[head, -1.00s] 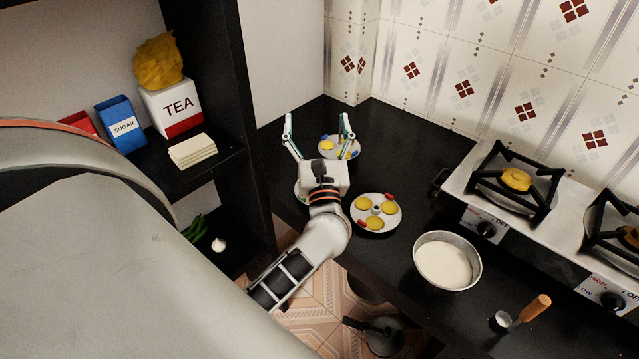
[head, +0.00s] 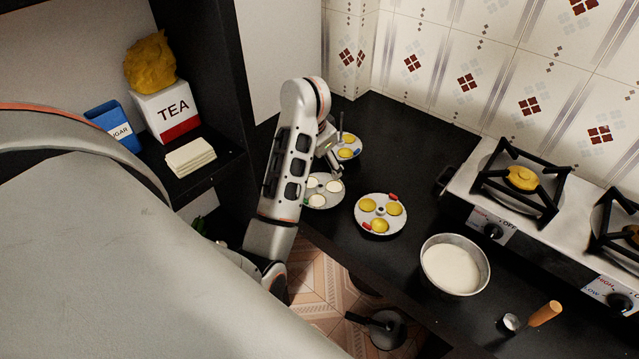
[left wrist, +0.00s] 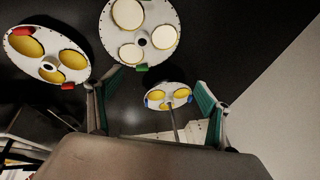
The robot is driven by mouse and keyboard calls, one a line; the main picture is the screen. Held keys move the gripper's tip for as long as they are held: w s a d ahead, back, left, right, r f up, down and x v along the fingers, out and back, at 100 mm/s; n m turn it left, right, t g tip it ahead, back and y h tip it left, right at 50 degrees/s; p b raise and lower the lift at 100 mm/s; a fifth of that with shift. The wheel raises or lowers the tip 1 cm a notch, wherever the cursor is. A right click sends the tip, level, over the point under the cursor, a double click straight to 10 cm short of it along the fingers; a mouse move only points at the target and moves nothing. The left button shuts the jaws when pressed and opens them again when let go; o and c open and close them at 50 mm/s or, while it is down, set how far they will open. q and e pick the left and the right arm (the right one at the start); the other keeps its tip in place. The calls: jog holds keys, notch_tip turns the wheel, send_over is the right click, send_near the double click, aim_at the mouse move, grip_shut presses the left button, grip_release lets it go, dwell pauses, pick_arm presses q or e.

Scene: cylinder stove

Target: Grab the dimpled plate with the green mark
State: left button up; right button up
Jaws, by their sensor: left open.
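The dimpled plate with the green mark (head: 323,192) lies on the black counter, its dimples filled white. My left forearm partly covers it in the head view. In the left wrist view this plate (left wrist: 113,34) is at the top, with a green mark on its lower rim. My left gripper (head: 339,149) is open and empty, beyond the plate, between it and the blue-marked plate (head: 353,146). In the left wrist view its fingers (left wrist: 153,98) are spread, with the green-marked plate above them and the blue-marked plate (left wrist: 168,102) between them in the picture. My right gripper is not in view.
A red-marked plate with yellow dimples (head: 381,211) sits close to the right of the green-marked one. A bowl of white batter (head: 452,266) and a stove (head: 520,200) are further right. A dark shelf (head: 240,165) stands left of the counter.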

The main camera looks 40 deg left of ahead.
aim_at(320, 190)
pick_arm(q)
jog(key=shift+s+d+r+n+h, duration=0.15)
jog(key=shift+d+n+h, duration=0.15)
jog(key=shift+d+h, duration=0.15)
jog(key=shift+s+d+r+n+h, duration=0.1)
jog(key=shift+d+n+h, duration=0.25)
jog(key=shift+h, duration=0.1)
jog(key=shift+d+f, duration=0.25)
jog(key=shift+f, duration=0.05)
jog(key=shift+w+b+x, duration=0.15)
jog(key=shift+b+x, duration=0.2)
jog(key=shift+x, duration=1.45)
jog(key=shift+w+b+x, duration=0.15)
jog(key=shift+b+x, duration=0.15)
jog(key=shift+x, duration=1.45)
jog(key=shift+d+r, duration=0.1)
grip_shut()
